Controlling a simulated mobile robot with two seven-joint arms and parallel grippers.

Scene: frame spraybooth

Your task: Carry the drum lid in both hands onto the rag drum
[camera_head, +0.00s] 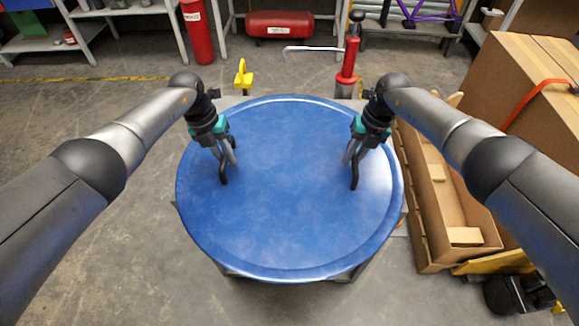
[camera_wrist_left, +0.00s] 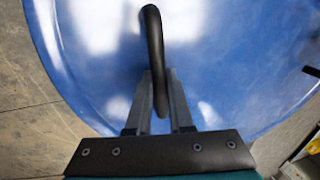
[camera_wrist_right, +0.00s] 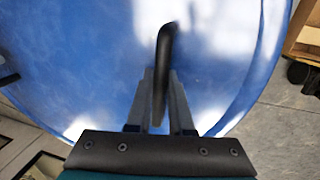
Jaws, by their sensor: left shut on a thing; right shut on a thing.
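The drum lid (camera_head: 290,200) is a large round blue disc with a raised rim and two black bar handles. It fills the middle of the head view and looks about level. My left gripper (camera_head: 228,160) is shut on the left handle (camera_wrist_left: 153,40), which stands between its fingers in the left wrist view. My right gripper (camera_head: 350,155) is shut on the right handle (camera_wrist_right: 167,45), likewise between its fingers in the right wrist view. I cannot make out the rag drum; the lid covers what lies below it. Grey edges of a support show under the lid's near side.
A cardboard box (camera_head: 525,100) and an open tan tray (camera_head: 435,200) stand close on the right. A red pump-like post (camera_head: 348,60) and a yellow item (camera_head: 243,76) stand beyond the lid. A red extinguisher (camera_head: 197,30) is at the back. Concrete floor is clear on the left.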

